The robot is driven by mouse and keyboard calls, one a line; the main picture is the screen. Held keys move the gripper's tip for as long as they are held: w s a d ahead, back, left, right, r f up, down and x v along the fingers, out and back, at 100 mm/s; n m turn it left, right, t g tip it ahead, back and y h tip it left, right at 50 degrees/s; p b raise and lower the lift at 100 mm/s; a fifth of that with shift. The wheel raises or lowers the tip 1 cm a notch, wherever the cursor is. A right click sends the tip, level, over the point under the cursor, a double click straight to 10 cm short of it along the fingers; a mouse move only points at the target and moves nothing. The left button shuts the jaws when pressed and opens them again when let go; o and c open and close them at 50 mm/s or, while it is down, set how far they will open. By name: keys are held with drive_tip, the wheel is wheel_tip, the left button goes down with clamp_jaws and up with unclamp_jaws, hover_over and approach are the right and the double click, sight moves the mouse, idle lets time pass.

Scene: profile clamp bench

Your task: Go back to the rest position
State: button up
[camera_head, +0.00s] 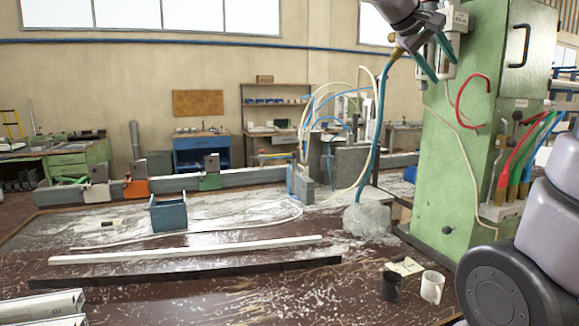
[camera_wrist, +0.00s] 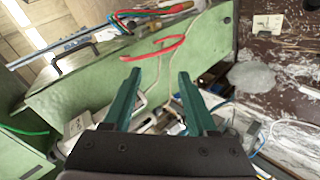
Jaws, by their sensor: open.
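My gripper (camera_head: 436,58) is raised high at the top right of the head view, in front of the green cabinet (camera_head: 462,130). Its two teal fingers are spread apart. In the wrist view, my gripper (camera_wrist: 158,76) shows both fingers open with nothing held between them. Beyond the fingers lie the green cabinet (camera_wrist: 110,90) and a red cable (camera_wrist: 170,48). The arm links between the gripper and my body are mostly out of the head view.
A teal hose (camera_head: 378,125) hangs close to my gripper. Coloured hoses (camera_head: 515,165) run along the cabinet.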

drive_tip(key=s+a+f+m+t+y, duration=0.1)
drive_tip(key=s+a+f+m+y, duration=0.1)
drive_tip(key=s+a+f+y, duration=0.2)
drive_tip(key=s+a+f+m+t+y, duration=0.1)
drive_tip(key=s+a+f+y, duration=0.4)
drive_tip(key=f, duration=0.6)
drive_tip(key=shift+s+a+m+t+y, duration=0.3)
drive_tip(key=shift+s+m+y, duration=0.3)
drive_tip(key=shift+s+y, duration=1.05)
drive_tip(key=shift+s+h, duration=0.25)
